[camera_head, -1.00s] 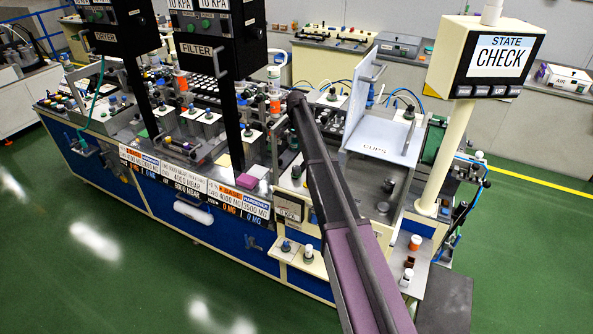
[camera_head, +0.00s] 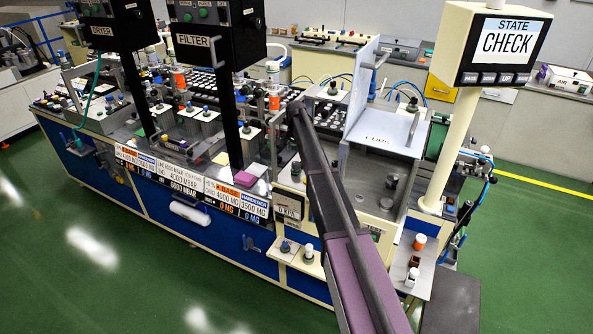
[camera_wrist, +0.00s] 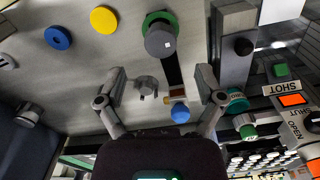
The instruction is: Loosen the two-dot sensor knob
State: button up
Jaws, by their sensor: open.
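My gripper (camera_wrist: 161,74) is open and empty in the wrist view, its two fingers spread apart. A small grey knob (camera_wrist: 147,86) on the pale panel lies between the fingers, nearer the left one, with no finger seen touching it. A blue knob (camera_wrist: 180,112) is near the right finger. A larger grey knob with a green base (camera_wrist: 160,40) and one pale square mark is above, beyond the fingertips. I cannot make out two dots on any knob, so I cannot tell which is the two-dot sensor knob. In the head view my gripper is not visible.
Yellow (camera_wrist: 103,19) and blue (camera_wrist: 58,38) round buttons sit on the panel at the upper left. A dark knob (camera_wrist: 243,46) on a grey block is at the right. The head view shows the crowded bench, a CUPS shelf (camera_head: 385,130) and a CHECK screen (camera_head: 507,45).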

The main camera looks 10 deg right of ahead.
aim_at(296, 163)
jog(key=shift+f+b, duration=3)
jog(key=shift+f, duration=0.25)
jog(key=c, duration=1.2)
